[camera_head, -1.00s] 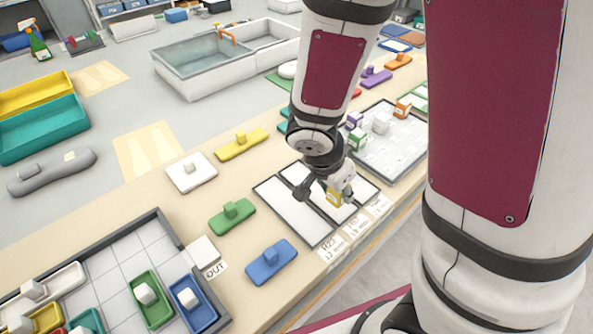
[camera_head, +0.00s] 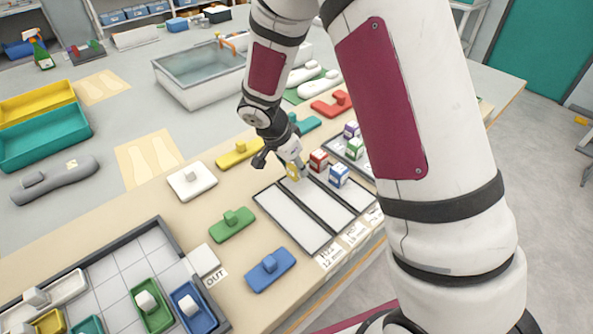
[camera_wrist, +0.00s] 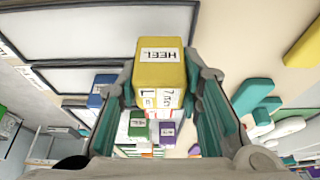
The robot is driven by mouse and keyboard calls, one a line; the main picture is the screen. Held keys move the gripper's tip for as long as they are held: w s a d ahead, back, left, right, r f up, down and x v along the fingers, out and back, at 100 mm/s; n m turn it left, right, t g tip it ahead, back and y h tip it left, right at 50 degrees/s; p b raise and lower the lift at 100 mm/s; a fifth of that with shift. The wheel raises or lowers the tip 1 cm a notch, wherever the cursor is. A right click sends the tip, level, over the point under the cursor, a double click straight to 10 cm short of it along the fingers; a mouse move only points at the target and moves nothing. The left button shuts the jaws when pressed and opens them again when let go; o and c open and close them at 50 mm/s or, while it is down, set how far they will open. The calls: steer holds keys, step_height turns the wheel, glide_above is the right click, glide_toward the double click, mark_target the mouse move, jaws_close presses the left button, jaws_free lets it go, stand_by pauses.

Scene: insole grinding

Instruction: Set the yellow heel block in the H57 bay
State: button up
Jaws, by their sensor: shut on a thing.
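The yellow heel block (camera_head: 293,172) is held in my gripper (camera_head: 287,164), which is shut on it. In the wrist view the block (camera_wrist: 161,62) sits between the two teal finger pads, its face marked HEEL towards the camera. In the head view the block appears at the far edge of the middle bay; I cannot tell how high it is. The bay tray has white panels with dark dividers: a left bay (camera_head: 288,222), a middle bay (camera_head: 322,204) and a right bay (camera_head: 352,190). The card reading H57 (camera_head: 354,234) lies before the middle bay.
A red block (camera_head: 318,160) and a blue block (camera_head: 338,175) stand just right of my gripper. Green (camera_head: 354,148) and purple (camera_head: 351,130) blocks stand beyond. A yellow insole piece (camera_head: 238,154), a white one (camera_head: 191,181) and a green one (camera_head: 232,225) lie left of the bays.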

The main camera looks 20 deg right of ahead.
steer(key=shift+f, duration=1.2)
steer(key=shift+f, duration=0.15)
steer(key=o, duration=1.2)
steer(key=v, duration=1.3)
steer(key=s+d+r+n+t+y, duration=0.1)
steer(key=s+d+r+n, duration=0.2)
steer(key=s+r, duration=0.3)
steer(key=s+d+r+n, duration=0.2)
steer(key=s+r+n, duration=0.1)
steer(key=s+r, duration=0.3)
steer(key=s+r+n+y, duration=0.1)
steer(key=s+n, duration=0.1)
steer(key=s, duration=0.2)
steer(key=s+r+n+t+y, duration=0.1)
steer(key=s+r+n, duration=0.1)
steer(key=s+n, duration=0.1)
steer(key=s+r+n+t+y, duration=0.1)
steer(key=s+r+n, duration=0.1)
steer(key=s, duration=0.4)
steer(key=shift+a+r+n, duration=0.1)
steer(key=shift+r+n, duration=0.05)
steer(key=shift+n, duration=0.15)
